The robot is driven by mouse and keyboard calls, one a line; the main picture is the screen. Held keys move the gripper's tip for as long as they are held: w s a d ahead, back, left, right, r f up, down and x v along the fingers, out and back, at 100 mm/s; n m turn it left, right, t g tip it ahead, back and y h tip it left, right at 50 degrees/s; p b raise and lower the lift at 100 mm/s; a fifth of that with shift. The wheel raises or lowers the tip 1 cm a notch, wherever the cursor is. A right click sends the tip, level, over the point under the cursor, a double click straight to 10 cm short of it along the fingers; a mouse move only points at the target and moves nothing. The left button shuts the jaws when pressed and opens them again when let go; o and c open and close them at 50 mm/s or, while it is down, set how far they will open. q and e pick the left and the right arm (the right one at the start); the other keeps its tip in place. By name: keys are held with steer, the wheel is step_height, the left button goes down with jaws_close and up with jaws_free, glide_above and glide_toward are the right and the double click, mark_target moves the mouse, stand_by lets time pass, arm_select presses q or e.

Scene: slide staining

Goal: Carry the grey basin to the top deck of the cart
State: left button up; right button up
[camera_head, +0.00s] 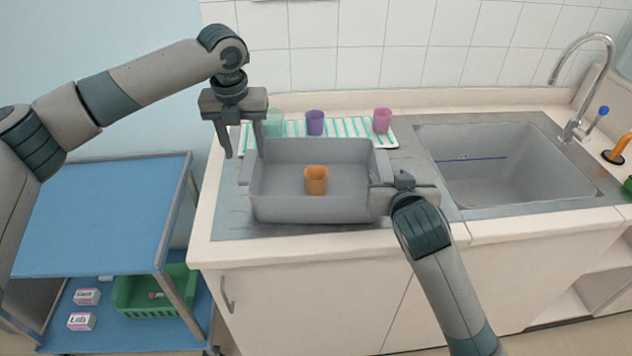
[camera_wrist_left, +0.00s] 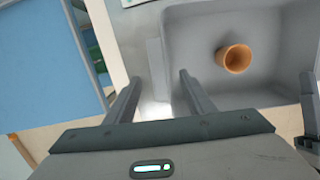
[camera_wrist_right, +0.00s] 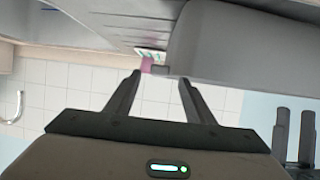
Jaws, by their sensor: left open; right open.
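The grey basin (camera_head: 280,206) stands on the counter left of the sink, with an orange cup (camera_head: 315,180) inside it. In the left wrist view the basin (camera_wrist_left: 195,40) and the orange cup (camera_wrist_left: 234,58) show beyond my fingers. My left gripper (camera_head: 242,150) is open, pointing down above the basin's left end. My right gripper (camera_head: 378,190) is at the basin's right end, its fingers partly hidden; in the right wrist view its open fingers (camera_wrist_right: 157,80) point towards the basin's side (camera_wrist_right: 215,40). The cart's blue top deck (camera_head: 95,215) is at the left and bare.
A striped mat (camera_head: 348,127) behind the basin holds a green cup (camera_head: 273,122), a purple cup (camera_head: 315,122) and a pink cup (camera_head: 382,120). The sink (camera_head: 510,170) is at right. The cart's lower deck holds a green basket (camera_head: 150,309) and small boxes (camera_head: 81,321).

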mark_target(248, 164)
arm_select(q)
steer(key=f, duration=0.4)
steer(key=w+f, duration=0.1)
steer(key=f, duration=0.2)
steer(key=shift+f, duration=0.1)
arm_select(e)
steer(key=x, duration=0.7)
steer(key=shift+w+f, duration=0.1)
arm_select(q)
jaws_close()
arm_select(e)
jaws_close()
